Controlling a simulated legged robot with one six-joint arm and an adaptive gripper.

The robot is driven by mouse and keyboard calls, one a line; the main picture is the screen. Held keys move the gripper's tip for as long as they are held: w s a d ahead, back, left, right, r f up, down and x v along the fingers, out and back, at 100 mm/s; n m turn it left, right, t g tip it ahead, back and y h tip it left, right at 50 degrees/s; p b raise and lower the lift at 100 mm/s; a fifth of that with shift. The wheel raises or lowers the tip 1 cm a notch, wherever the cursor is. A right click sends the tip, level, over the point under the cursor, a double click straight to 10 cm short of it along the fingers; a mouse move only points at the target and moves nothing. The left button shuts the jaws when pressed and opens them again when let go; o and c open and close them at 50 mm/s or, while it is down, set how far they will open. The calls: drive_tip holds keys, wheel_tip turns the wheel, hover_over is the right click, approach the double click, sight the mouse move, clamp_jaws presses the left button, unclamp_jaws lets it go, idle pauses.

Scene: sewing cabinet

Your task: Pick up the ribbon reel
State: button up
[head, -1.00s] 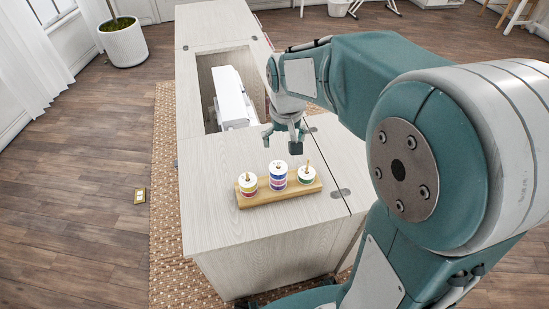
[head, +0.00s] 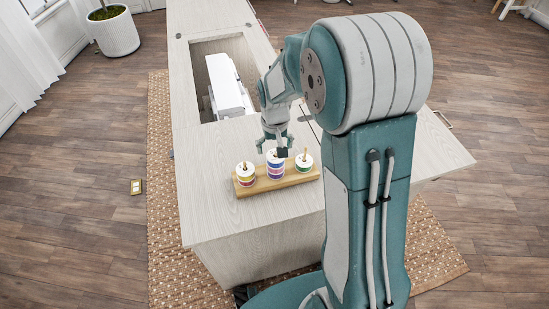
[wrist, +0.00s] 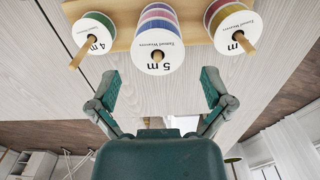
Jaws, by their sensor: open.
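Three ribbon reels stand on pegs on a wooden holder (head: 255,188) on the cabinet top. The left reel (head: 246,178) shows yellow and pink bands, the taller middle reel (head: 276,171) purple, pink and blue, the right reel (head: 304,164) green. In the wrist view the middle reel (wrist: 158,50) reads 5 m, the green reel (wrist: 95,38) reads 4 m, and the third reel (wrist: 238,35) is at the right. My gripper (head: 272,145) is just behind and above the middle reel. In the wrist view my gripper (wrist: 160,86) is open and empty, its fingers either side of the middle reel's line, apart from it.
A white sewing machine (head: 226,88) sits in the cabinet's recess behind my gripper. The cabinet top (head: 205,165) is bare left of the holder. A potted plant (head: 114,32) stands at the far left.

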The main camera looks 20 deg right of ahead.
sight(275, 154)
wheel_tip(275, 154, down, 4)
drive_tip(key=shift+d, duration=0.1)
drive_tip(key=c, duration=0.9)
drive_tip(key=shift+o, duration=0.2)
drive_tip(key=shift+r, duration=0.1)
